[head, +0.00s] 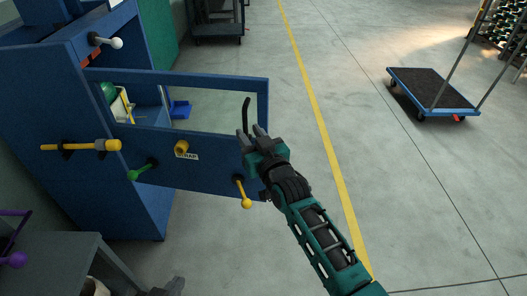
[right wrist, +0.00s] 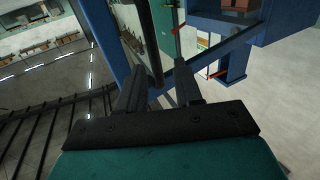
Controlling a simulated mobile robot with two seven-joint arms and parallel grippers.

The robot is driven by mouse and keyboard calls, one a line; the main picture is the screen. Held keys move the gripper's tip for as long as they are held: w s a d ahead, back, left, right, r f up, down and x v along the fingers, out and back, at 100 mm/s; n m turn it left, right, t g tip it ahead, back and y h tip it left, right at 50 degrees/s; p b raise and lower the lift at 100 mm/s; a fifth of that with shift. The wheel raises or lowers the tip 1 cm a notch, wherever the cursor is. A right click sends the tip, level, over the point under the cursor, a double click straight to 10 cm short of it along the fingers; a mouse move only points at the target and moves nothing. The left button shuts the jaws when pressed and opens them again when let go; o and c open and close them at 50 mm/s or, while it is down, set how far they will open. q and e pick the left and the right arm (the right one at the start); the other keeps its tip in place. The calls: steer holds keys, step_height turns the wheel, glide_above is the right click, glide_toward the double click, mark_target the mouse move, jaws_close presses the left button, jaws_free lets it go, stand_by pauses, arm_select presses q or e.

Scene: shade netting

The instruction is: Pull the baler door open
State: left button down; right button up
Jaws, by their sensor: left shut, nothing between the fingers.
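The blue baler door (head: 215,178) has a window frame and stands out to the right past the blue baler body (head: 150,215), with floor showing through its window. A black curved handle (head: 246,112) rises at the door's right side. My right gripper (head: 252,133) is at this handle with its fingers apart. In the right wrist view the dark handle bar (right wrist: 150,40) runs down toward the gap between the fingers (right wrist: 158,90); I cannot tell whether they touch it. My left gripper (head: 172,288) shows only slightly at the bottom edge, shut and empty, away from the door.
The door carries a yellow lever (head: 244,195), a green knob (head: 139,171) and a yellow ring (head: 181,148). A yellow rod (head: 85,146) and white knob (head: 115,42) stick out of the baler. A grey table (head: 75,250) stands lower left. Floor right is clear up to a cart (head: 432,90).

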steer(key=v, duration=0.8)
steer(key=shift+s+p, duration=0.25)
steer(key=shift+p, duration=0.1)
steer(key=s+d+f+m+g+h, duration=0.1)
steer(key=s+d+f+g+h, duration=0.2)
steer(key=s+d, duration=0.45)
steer(key=s+d+f+m+g+h, duration=0.15)
steer(key=s+d+g, duration=0.4)
steer(key=s, duration=0.55)
steer(key=s+d+f+g+h, duration=0.25)
steer(key=s+d+g, duration=0.25)
steer(key=s, duration=0.5)
steer(key=w+a+f+t+y, duration=0.2)
steer(key=w+f+t, duration=0.5)
steer(key=w+f, duration=0.1)
steer(key=shift+a+f+t, duration=0.35)
steer(key=shift+f, duration=0.4)
steer(key=shift+n, duration=0.25)
